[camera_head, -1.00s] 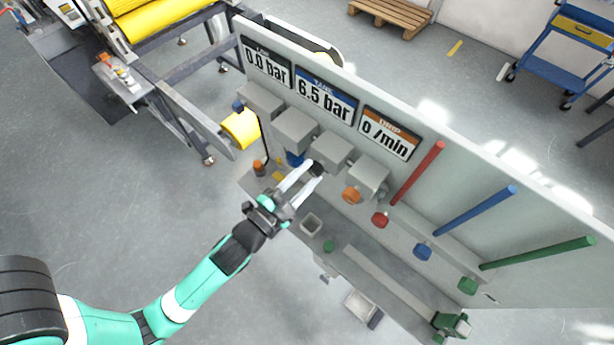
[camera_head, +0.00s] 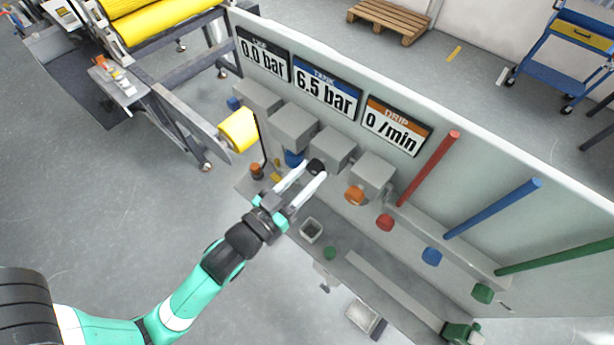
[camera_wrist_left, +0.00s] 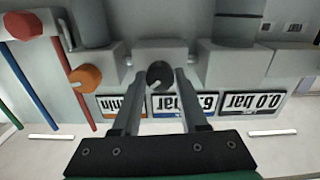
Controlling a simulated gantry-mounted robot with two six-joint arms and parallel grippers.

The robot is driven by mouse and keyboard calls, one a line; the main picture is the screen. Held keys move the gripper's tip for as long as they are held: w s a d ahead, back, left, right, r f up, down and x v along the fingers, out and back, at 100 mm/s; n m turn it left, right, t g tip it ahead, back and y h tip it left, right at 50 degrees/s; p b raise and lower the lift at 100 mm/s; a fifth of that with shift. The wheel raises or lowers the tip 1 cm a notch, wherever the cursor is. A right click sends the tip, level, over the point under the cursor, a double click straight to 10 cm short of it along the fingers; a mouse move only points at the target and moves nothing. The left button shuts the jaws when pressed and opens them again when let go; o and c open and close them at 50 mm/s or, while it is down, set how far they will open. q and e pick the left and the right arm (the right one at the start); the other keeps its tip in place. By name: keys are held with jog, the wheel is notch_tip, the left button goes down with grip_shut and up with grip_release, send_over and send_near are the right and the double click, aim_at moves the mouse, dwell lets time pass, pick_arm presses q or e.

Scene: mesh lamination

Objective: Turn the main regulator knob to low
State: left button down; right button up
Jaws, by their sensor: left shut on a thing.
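A black knob (camera_head: 316,166) sits on the front of a grey box on the panel, third from the left in the row. My left gripper (camera_head: 308,174) has its two pale fingers on either side of this knob and is shut on it. In the left wrist view the black knob (camera_wrist_left: 160,74) lies between the two fingertips (camera_wrist_left: 168,80). The display signs (camera_head: 327,87) above the boxes read 0.0 bar, 6.5 bar and 0 /min. My right gripper is not in view.
An orange knob (camera_head: 354,196) and a blue knob (camera_head: 294,158) are on the neighbouring boxes. Red (camera_head: 385,222), blue (camera_head: 431,256) and green (camera_head: 482,293) parts follow to the right. A small open grey cup (camera_head: 311,230) stands in front of the panel.

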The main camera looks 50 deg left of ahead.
pick_arm(q)
jog(key=n+b, duration=0.1)
jog(key=n, duration=0.4)
jog(key=shift+d+f+b, duration=0.1)
jog(key=shift+b, duration=0.3)
jog(key=shift+n+b, duration=0.6)
jog(key=shift+n, duration=1.9)
jog(key=shift+c, duration=2.2)
grip_release()
